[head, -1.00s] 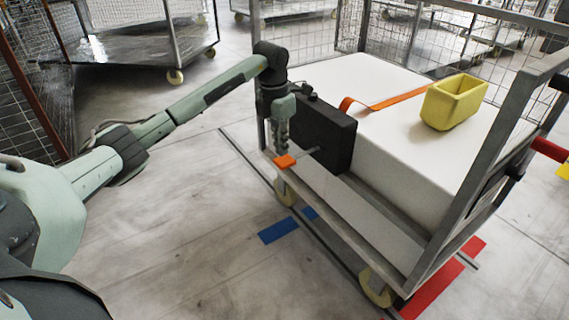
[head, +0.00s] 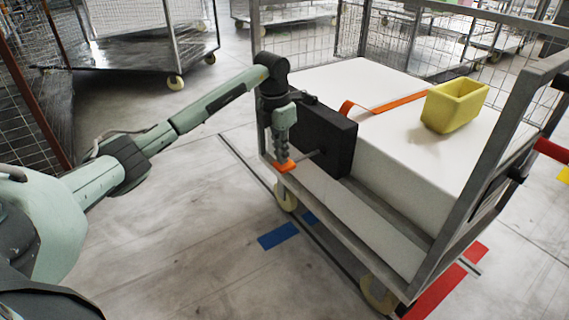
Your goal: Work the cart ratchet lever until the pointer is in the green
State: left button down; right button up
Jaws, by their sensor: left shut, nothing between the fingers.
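The ratchet's black box (head: 328,137) is mounted at the near left corner of the cart (head: 392,268). Its lever is a thin metal rod ending in an orange grip (head: 287,166), left of the box. My left gripper (head: 282,156) points down and is shut with nothing between its fingers. Its tips are at the orange grip, overlapping it in the picture; I cannot tell whether they touch. An orange strap (head: 395,103) runs over the white foam block (head: 345,80) on the cart. The pointer and green zone do not show. My right gripper is not in view.
A yellow bin (head: 452,105) sits on top of the foam. Blue floor tape (head: 278,236) and red floor tape (head: 435,295) lie by the cart. Other mesh carts (head: 150,45) stand behind. The floor left of the cart is clear.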

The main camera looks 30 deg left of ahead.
pick_arm(q)
jog(key=shift+f+b, duration=1.15)
jog(key=shift+f, duration=1.1)
jog(key=s, duration=0.1)
jog(key=s+p, duration=0.1)
jog(key=s+a+r, duration=0.1)
jog(key=shift+p, duration=0.35)
notch_tip(320, 180, up, 12)
send_over(281, 167)
jog(key=s+a, duration=0.2)
jog(key=s, duration=0.1)
jog(key=shift+d, duration=0.15)
